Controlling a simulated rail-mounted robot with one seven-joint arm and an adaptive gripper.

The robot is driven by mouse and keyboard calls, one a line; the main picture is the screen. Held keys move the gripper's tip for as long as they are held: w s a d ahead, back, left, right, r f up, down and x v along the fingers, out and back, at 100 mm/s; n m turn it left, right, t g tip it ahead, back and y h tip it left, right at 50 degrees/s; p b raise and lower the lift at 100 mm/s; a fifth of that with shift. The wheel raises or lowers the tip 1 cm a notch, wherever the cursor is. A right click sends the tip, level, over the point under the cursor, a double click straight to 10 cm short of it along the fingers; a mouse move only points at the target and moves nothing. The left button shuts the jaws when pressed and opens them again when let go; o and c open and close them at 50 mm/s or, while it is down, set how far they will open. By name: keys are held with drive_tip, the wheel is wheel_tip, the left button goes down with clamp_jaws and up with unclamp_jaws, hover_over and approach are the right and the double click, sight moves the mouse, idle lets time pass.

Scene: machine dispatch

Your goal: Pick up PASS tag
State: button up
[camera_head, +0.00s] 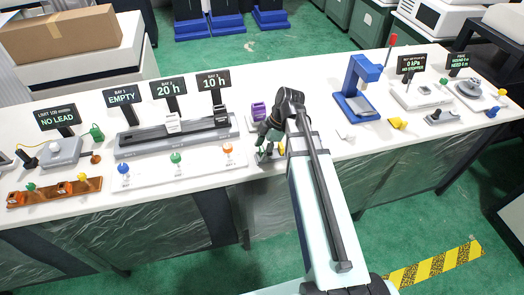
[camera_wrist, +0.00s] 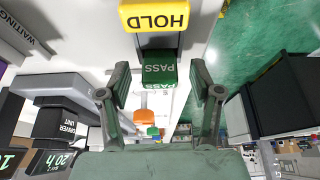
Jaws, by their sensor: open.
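The green PASS tag (camera_wrist: 158,68) stands at the centre of the wrist view, its face lettered in white. My gripper (camera_wrist: 160,76) is open, with one finger on each side of the tag in the picture; gaps show at both sides. Whether the tag lies at fingertip depth is hard to tell. A yellow HOLD tag (camera_wrist: 158,16) is just beyond it. In the head view my gripper (camera_head: 268,143) is low over the bench near its front edge, and my arm and fingers hide most of the tag area.
Orange and green knobs (camera_wrist: 149,116) show between my fingers in the wrist view. In the head view a white panel with blue, green and orange knobs (camera_head: 176,158) lies left of my gripper. A purple block (camera_head: 258,111) is behind it, and a blue press (camera_head: 359,85) stands right.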

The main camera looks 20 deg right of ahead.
drive_tip(key=shift+a+f, duration=0.1)
drive_tip(key=shift+f, duration=0.1)
drive_tip(key=c, duration=0.9)
drive_tip(key=shift+r, duration=0.2)
